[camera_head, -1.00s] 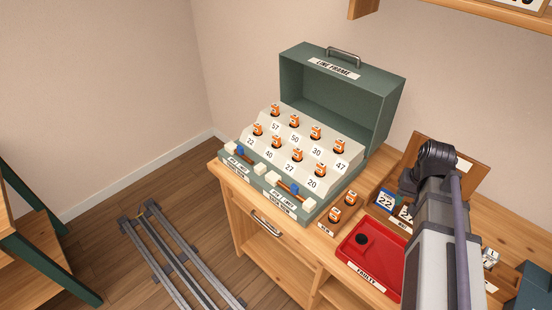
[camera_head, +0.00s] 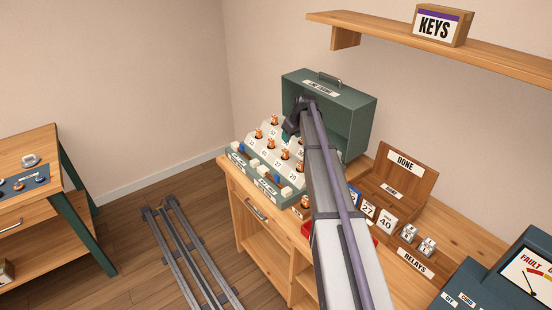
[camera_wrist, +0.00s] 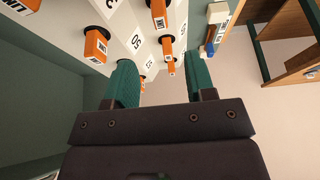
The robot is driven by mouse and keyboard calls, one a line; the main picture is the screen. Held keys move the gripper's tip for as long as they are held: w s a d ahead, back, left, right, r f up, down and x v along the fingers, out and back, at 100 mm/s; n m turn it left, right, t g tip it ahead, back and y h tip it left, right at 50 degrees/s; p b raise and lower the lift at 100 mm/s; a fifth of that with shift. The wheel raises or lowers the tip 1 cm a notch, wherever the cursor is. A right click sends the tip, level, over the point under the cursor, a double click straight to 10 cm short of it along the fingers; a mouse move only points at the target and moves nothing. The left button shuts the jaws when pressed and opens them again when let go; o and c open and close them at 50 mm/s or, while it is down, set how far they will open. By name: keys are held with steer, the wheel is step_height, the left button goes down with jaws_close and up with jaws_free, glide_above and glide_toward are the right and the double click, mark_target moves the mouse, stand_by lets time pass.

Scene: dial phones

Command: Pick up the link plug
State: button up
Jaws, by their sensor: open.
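Several orange plugs stand in numbered sockets on the line frame (camera_head: 350,115), one of them a back-row plug (camera_head: 273,119). In the wrist view, an orange plug at upper left (camera_wrist: 95,44) shows part of a label, "LIN"; I cannot tell which plug is the link plug. A blue piece (camera_wrist: 210,33) beside a white block shows at upper right. My gripper (camera_wrist: 163,78) is open, its two green fingers apart, with orange plugs (camera_wrist: 169,56) seen beyond the gap. Nothing is held. In the head view my gripper (camera_head: 288,136) is over the frame's sloped panel, covering some sockets.
The frame's raised green lid stands behind the panel. To the right on the bench are number cards (camera_head: 387,221), a DONE box (camera_head: 406,164), relays (camera_head: 427,246) and a fault meter box (camera_head: 525,270). A shelf with a KEYS box (camera_head: 441,25) hangs above. My arm hides most of the red tray.

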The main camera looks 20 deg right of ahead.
mark_target(285, 150)
steer(key=b+x, duration=0.4)
steer(key=x, duration=0.1)
steer(key=shift+s+f+b, duration=0.1)
steer(key=shift+f+b, duration=0.15)
steer(key=shift+b, duration=0.05)
steer(key=b+x, duration=0.4)
steer(key=shift+f, duration=0.3)
steer(key=shift+w+f+b, duration=0.25)
steer(key=shift+f+b, duration=0.05)
steer(key=shift+b, duration=0.2)
steer(key=shift+a+r, duration=0.1)
steer(key=shift+r, duration=0.15)
steer(key=c, duration=0.9)
steer(key=shift+p, duration=0.3)
step_height(285, 150, up, 10)
steer(key=p, duration=1)
steer(key=shift+s+r, duration=0.1)
steer(key=shift+r, duration=0.1)
steer(key=shift+f, duration=0.2)
